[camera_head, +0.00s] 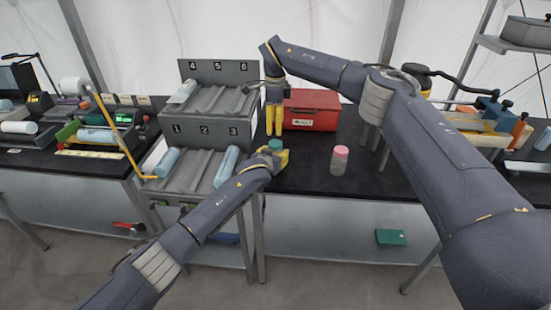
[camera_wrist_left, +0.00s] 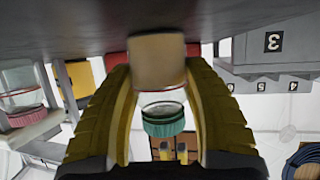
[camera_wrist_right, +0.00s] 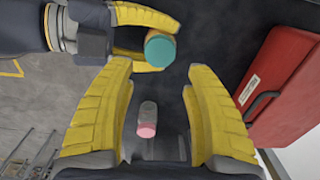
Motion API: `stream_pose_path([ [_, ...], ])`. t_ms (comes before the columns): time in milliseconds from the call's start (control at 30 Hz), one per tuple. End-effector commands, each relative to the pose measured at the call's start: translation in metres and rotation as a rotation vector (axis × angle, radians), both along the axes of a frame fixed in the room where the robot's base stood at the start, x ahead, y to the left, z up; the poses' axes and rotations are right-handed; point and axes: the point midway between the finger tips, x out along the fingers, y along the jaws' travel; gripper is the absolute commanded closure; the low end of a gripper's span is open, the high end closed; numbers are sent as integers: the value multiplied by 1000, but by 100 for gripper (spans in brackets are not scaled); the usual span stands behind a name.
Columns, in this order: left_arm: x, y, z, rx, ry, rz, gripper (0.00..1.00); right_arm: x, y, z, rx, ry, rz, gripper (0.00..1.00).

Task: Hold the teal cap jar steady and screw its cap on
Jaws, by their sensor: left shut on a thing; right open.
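The teal cap jar (camera_wrist_left: 162,105) is between the yellow fingers of my left gripper (camera_wrist_left: 160,70), which is shut on it. Its teal cap (camera_head: 275,145) is uppermost in the head view and shows round from above in the right wrist view (camera_wrist_right: 160,50). I cannot tell how tightly the cap sits. A tan shape (camera_wrist_left: 157,62) is beside the glass in the left wrist view; I cannot tell if it is part of the jar. My right gripper (camera_head: 273,133) points down just above the cap, open and empty; its fingers show apart in the right wrist view (camera_wrist_right: 157,78).
A pink-capped jar (camera_head: 339,160) stands on the black table (camera_head: 310,180), to the right. A red toolbox (camera_head: 313,110) is behind the grippers. A grey numbered rack (camera_head: 210,130) with pale blue cylinders stands to the left. The table between the toolbox and pink-capped jar is clear.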

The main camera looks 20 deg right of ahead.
Motion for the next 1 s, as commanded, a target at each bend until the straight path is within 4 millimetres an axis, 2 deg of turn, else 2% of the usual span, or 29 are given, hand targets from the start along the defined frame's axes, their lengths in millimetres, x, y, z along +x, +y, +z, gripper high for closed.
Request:
stream_pose_path([
  [267, 0, 0, -1, 1, 1, 1, 100, 0, 0, -8, 0, 1, -1, 47],
  [700, 0, 0, -2, 1, 1, 1, 100, -1, 0, -60, 1, 2, -2, 47],
  [1000, 0, 1, -2, 1, 1, 1, 100, 0, 0, -78, 0, 0, -2, 47],
])
